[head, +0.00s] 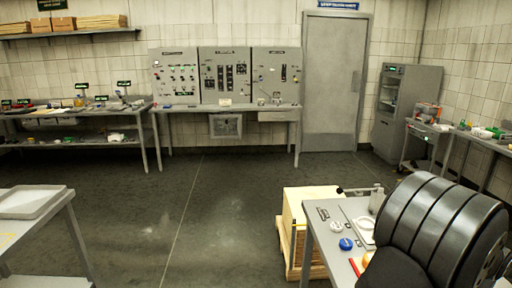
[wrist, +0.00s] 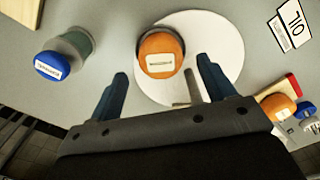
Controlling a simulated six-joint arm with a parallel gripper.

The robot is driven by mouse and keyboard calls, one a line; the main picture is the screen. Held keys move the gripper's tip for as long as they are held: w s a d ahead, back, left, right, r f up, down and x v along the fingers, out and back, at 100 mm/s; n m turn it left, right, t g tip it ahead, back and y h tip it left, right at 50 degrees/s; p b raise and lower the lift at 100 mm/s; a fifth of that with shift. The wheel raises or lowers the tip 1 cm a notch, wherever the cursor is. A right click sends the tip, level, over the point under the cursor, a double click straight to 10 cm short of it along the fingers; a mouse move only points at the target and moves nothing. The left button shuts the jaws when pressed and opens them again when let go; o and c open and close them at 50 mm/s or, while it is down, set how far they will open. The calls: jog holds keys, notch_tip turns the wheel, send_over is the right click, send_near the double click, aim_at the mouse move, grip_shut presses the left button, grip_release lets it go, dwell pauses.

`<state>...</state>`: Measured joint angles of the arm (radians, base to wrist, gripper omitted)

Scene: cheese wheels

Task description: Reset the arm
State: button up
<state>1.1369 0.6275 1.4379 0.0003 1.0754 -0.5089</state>
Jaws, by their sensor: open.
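My gripper (wrist: 162,68) is open in the wrist view, its two dark blue fingers spread apart. An orange wheel (wrist: 160,43) with a pale label lies on a white round plate (wrist: 225,45), just beyond the fingertips. Nothing is clasped, though a thin grey post (wrist: 188,88) shows between the fingers. A blue wheel (wrist: 47,66) with a white label is to the left. In the head view a blue round piece (head: 346,244) and a white round piece (head: 332,228) lie on the right-hand table. I cannot make out my gripper there.
A greyish cup (wrist: 76,42) stands beside the blue wheel. A marked white card (wrist: 290,22) lies at upper right, and a red-edged board (wrist: 287,87) with small orange and blue pieces near it. In the head view the floor (head: 180,225) is open, with workbenches along the walls.

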notch_tip(320, 180, down, 3)
jog(key=shift+f, duration=0.15)
notch_tip(320, 180, up, 11)
notch_tip(320, 180, down, 12)
jog(key=shift+r, duration=0.2)
jog(key=r, duration=0.2)
jog(key=s+r, duration=0.1)
jog(key=r, duration=0.2)
jog(key=s+r, duration=0.6)
jog(key=s, duration=0.4)
jog(key=s+f+m, duration=0.1)
jog(key=s+m, duration=0.8)
jog(key=s, duration=1.3)
jog(key=w+d+f, duration=0.1)
jog(key=w+f, duration=0.1)
jog(key=w, duration=0.1)
jog(key=w+d+f, duration=0.1)
jog(key=w+f, duration=0.1)
jog(key=w, duration=0.1)
jog(key=w+d+f, duration=0.1)
jog(key=w+d, duration=0.1)
jog(key=w, duration=0.1)
jog(key=shift+w+f, duration=0.2)
jog(key=shift+f, duration=0.2)
jog(key=shift+w+d+f, duration=0.25)
jog(key=shift+w+f, duration=0.1)
jog(key=shift+w, duration=0.2)
